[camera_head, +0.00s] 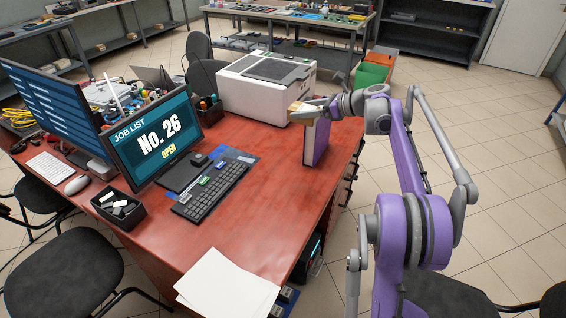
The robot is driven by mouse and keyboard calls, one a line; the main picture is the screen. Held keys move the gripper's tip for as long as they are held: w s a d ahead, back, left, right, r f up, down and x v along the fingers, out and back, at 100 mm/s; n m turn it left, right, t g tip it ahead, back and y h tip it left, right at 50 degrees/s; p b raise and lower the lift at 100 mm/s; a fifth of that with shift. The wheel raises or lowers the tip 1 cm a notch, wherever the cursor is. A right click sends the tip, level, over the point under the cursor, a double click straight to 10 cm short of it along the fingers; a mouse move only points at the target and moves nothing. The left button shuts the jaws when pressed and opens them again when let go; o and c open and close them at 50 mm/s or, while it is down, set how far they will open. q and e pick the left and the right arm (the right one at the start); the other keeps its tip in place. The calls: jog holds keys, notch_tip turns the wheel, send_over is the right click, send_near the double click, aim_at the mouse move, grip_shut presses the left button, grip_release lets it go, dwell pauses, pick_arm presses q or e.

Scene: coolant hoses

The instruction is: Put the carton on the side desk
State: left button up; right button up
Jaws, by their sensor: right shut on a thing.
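A purple carton (319,142) with a pale narrow side stands upright at the right edge of the red-brown desk (255,215). My right gripper (303,112) comes in from the right and is shut on the carton at its top. Its fingers cover part of the carton's upper end. The carton's lower end is at the desk top; I cannot tell whether it touches or hangs just above. My left gripper is out of view.
A white printer-like machine (265,87) stands behind the carton. A keyboard (213,188), a monitor (155,139), a black tray (118,208) and white papers (227,286) lie to the left and front. The desk's middle right is clear.

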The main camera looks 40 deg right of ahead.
aim_at(300, 177)
notch_tip(300, 177, down, 25)
jog(key=shift+b, duration=1.1)
jog(key=shift+f, duration=0.1)
jog(key=o, duration=1.3)
